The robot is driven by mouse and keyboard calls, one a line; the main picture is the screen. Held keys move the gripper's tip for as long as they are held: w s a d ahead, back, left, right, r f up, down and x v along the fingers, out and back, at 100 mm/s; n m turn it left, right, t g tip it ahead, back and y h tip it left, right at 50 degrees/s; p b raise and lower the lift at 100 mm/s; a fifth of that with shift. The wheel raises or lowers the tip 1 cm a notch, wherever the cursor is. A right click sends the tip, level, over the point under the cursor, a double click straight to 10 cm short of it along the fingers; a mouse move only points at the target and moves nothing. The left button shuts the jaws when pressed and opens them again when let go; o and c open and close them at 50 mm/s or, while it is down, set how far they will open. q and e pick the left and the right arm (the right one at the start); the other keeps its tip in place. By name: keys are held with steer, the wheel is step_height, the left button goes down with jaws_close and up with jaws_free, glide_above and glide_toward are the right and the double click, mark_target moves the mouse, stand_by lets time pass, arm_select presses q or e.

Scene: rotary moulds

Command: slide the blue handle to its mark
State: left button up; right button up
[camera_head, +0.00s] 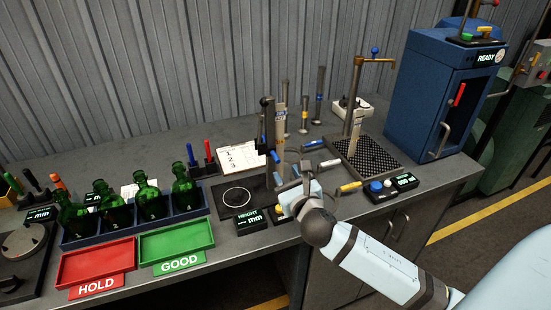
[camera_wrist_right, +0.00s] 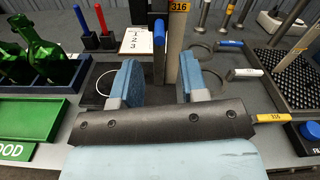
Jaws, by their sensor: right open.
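A small upright blue handle (camera_wrist_right: 159,32) shows in the right wrist view on a dark part beside a grey column (camera_wrist_right: 174,50). In the head view this height gauge has a dark upright (camera_head: 267,125), and its blue handle (camera_head: 262,146) is tiny. My right gripper (camera_head: 285,172) is in front of the gauge. In the wrist view my right gripper (camera_wrist_right: 158,82) is open, its two blue-padded fingers apart. The blue handle shows between and beyond them, and nothing is held. I cannot make out its mark. My left gripper is not in view.
A HEIGHT display (camera_head: 249,220) stands at the gauge's front. Green bottles in a blue rack (camera_head: 140,222), a green tray (camera_head: 176,240) and a red tray (camera_head: 96,263) are left. Rings with blue (camera_wrist_right: 230,43) and white (camera_wrist_right: 245,73) handles lie right, near a perforated plate (camera_head: 372,160).

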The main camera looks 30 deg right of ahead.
mark_target(277, 158)
steer(key=x, duration=0.7)
steer(key=shift+a, duration=0.1)
jaws_close()
step_height(277, 158, up, 8)
steer(key=p, duration=0.8)
steer(key=shift+w+f+p, duration=0.1)
steer(key=shift+f+p, duration=0.05)
steer(key=shift+p, duration=0.2)
steer(key=shift+r+p, duration=0.45)
steer(key=shift+p, duration=0.05)
steer(key=shift+f, duration=0.1)
